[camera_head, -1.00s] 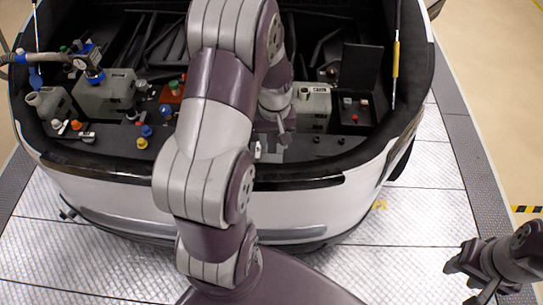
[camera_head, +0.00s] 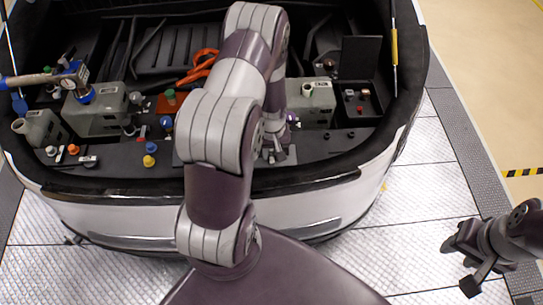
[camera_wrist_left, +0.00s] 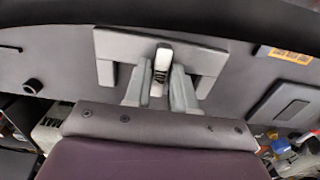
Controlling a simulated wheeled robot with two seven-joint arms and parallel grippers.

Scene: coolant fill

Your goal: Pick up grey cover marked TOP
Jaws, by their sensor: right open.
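The grey cover (camera_wrist_left: 120,50) is a flat plate on the dark front panel, seen in the left wrist view. A light upright grip with a dark ribbed patch (camera_wrist_left: 161,62) stands at its middle. No TOP marking is legible. My left gripper (camera_wrist_left: 159,90) has one finger on each side of this grip; whether they press on it cannot be told. In the head view my left gripper (camera_head: 275,153) is low at the front panel, and my arm hides most of the cover. My right gripper (camera_head: 458,262) is open and empty, over the floor at the right.
Grey reservoirs stand left (camera_head: 97,112) and right (camera_head: 318,105) of my left arm. Blue and yellow caps (camera_head: 149,161) dot the front panel. An orange-handled tool (camera_head: 203,62) lies behind. A yellow-sleeved rod (camera_head: 394,45) rises at right. The floor around my right gripper is clear.

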